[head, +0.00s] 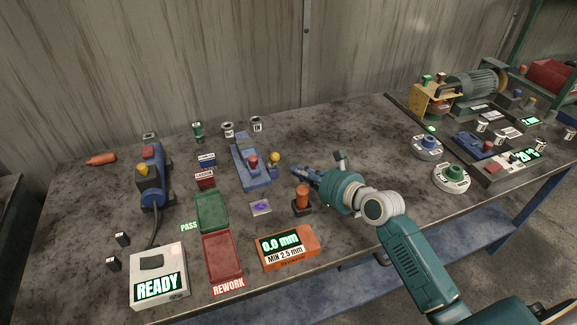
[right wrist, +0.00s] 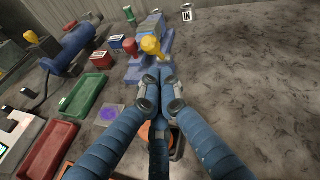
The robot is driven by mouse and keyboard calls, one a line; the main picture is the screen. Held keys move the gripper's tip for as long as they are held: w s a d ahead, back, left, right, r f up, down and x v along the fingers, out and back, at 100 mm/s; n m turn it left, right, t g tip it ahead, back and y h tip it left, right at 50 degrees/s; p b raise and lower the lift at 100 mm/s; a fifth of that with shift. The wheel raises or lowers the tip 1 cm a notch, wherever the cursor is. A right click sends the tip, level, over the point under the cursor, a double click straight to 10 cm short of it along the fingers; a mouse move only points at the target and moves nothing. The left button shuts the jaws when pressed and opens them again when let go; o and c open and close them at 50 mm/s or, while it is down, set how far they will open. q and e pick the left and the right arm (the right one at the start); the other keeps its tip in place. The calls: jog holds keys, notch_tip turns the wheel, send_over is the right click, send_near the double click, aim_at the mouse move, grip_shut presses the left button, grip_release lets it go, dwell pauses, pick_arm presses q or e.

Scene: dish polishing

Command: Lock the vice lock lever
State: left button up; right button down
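The blue vice (head: 250,172) stands on the workbench left of my right gripper, with a red knob (head: 253,161) on it. The lock lever, with a yellow ball knob (head: 275,157), stands at the vice's right side. In the right wrist view the yellow knob (right wrist: 150,45) rises just beyond my fingertips. My right gripper (head: 294,170) points left toward the lever, a little apart from it in the head view. In the right wrist view its fingers (right wrist: 159,78) are drawn together with nothing seen between them. My left gripper is out of view.
An orange-topped post (head: 302,197) stands close under my right wrist. A green tray (head: 211,213), a red tray (head: 222,260) and an orange gauge (head: 288,248) reading 0.0 mm lie in front. The bench behind my gripper is clear.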

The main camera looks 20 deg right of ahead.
aim_at(274, 161)
jog(key=x, duration=0.5)
jog(key=shift+w, duration=0.1)
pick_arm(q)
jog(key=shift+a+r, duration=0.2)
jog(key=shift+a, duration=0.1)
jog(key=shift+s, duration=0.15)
pick_arm(e)
jog(key=shift+w, duration=0.2)
